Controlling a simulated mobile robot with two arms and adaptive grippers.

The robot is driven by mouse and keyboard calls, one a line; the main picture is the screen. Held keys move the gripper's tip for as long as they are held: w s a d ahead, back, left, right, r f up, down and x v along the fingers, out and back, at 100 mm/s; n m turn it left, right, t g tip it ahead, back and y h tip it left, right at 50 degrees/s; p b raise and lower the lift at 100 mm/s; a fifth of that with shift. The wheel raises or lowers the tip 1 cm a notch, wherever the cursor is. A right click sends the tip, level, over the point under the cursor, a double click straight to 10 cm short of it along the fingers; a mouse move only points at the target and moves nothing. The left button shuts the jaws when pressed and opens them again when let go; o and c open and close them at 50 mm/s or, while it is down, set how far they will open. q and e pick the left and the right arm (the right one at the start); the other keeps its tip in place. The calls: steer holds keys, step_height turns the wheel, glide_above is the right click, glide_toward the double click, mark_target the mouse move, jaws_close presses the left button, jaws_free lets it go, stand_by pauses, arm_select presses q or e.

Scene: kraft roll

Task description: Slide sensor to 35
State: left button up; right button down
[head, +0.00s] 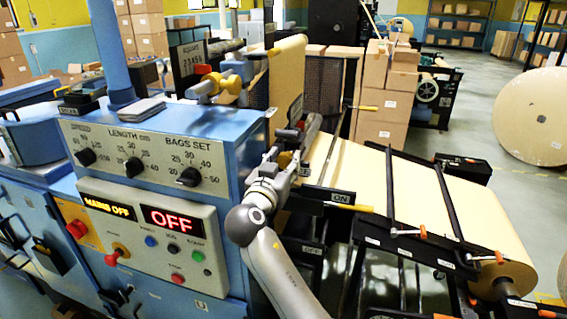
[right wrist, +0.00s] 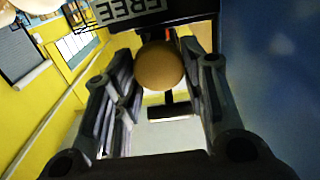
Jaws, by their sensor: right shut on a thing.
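My right gripper (head: 300,138) reaches up beside the right side of the blue machine in the head view. In the right wrist view its fingers (right wrist: 160,85) are shut on a round tan knob (right wrist: 159,66). A dark plate with the word FREE (right wrist: 128,8), upside down, is just beyond the knob. In the head view the gripper mostly hides what it holds. I cannot make out a sensor scale or a 35 mark near it. My left gripper is not in view.
Cartons (head: 385,100) stand behind.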

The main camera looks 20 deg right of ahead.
steer(key=shift+w+d+f+b, duration=0.2)
steer(key=shift+w+d+b, duration=0.15)
steer(key=shift+b, duration=0.2)
steer(key=shift+b+x, duration=0.8)
steer(key=shift+x, duration=0.15)
steer(key=shift+w+d+r, duration=0.1)
steer(key=shift+w, duration=0.3)
steer(key=c, duration=0.9)
jaws_free()
steer(key=shift+s+r, duration=0.1)
